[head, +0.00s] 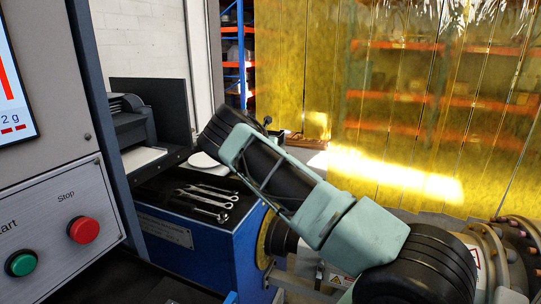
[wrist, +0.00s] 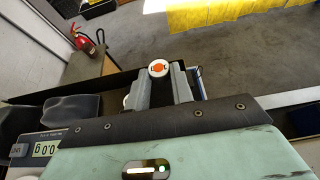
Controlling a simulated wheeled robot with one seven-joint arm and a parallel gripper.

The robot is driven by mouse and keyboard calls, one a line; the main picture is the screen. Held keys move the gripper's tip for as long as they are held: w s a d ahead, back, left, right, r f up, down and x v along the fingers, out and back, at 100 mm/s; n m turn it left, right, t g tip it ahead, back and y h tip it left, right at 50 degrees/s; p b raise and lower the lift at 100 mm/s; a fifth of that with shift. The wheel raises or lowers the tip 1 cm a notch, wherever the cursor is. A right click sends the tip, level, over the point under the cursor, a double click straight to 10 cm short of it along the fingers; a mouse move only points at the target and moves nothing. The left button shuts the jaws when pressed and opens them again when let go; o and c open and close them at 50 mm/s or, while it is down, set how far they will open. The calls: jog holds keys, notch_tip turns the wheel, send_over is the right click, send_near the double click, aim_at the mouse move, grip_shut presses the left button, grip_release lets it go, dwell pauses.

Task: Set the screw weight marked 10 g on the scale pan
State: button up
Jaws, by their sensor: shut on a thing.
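In the wrist view my gripper (wrist: 158,88) is shut on a small round weight (wrist: 158,68), pale around the rim with an orange-red centre. Its marking is too small to read. A scale display (wrist: 46,148) at the lower left of the wrist view reads 0.0 g. In the head view a pale round disc (head: 203,160), which looks like the scale pan, shows partly behind my arm. My gripper's fingers and the weight are hidden in the head view. I cannot tell how far the weight is from the pan.
Several wrenches (head: 205,198) lie on the dark top of the blue machine (head: 190,245). A grey control panel (head: 60,220) with green and red buttons stands at the left. A yellow strip curtain (head: 400,130) hangs behind. A fire extinguisher (wrist: 82,40) shows in the wrist view.

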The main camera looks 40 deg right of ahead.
notch_tip(320, 180, up, 5)
jog(key=a+f+n+t+y+b, duration=0.1)
jog(key=n+t+y, duration=0.1)
jog(key=n+y, duration=0.1)
jog(key=s+a+f+n+t+y+b, duration=0.1)
jog(key=a+n+t+y, duration=0.1)
jog(key=n+t+y, duration=0.1)
jog(key=s+a+f+n+t+y+b, duration=0.1)
jog(key=a+n+t+y, duration=0.1)
jog(key=n, duration=0.3)
jog(key=shift+a+t+y, duration=0.1)
jog(key=shift+t+y, duration=0.4)
jog(key=shift+y, duration=0.2)
jog(key=s+a+r+n+y+b, duration=0.1)
jog(key=s+a+n+y, duration=0.1)
jog(key=a+n+y, duration=0.3)
jog(key=s+a+n+y, duration=0.2)
jog(key=s+a, duration=0.1)
jog(key=a, duration=0.3)
jog(key=g+p, duration=0.1)
jog(key=p, duration=0.5)
send_over(209, 161)
jog(key=shift+s+a+r, duration=0.1)
jog(key=shift+s, duration=0.05)
notch_tip(209, 161, down, 3)
jog(key=shift+f+p, duration=0.15)
jog(key=shift+p, duration=0.7)
jog(key=shift+f, duration=0.15)
jog(key=shift+f+b, duration=0.2)
jog(key=shift+b, duration=0.1)
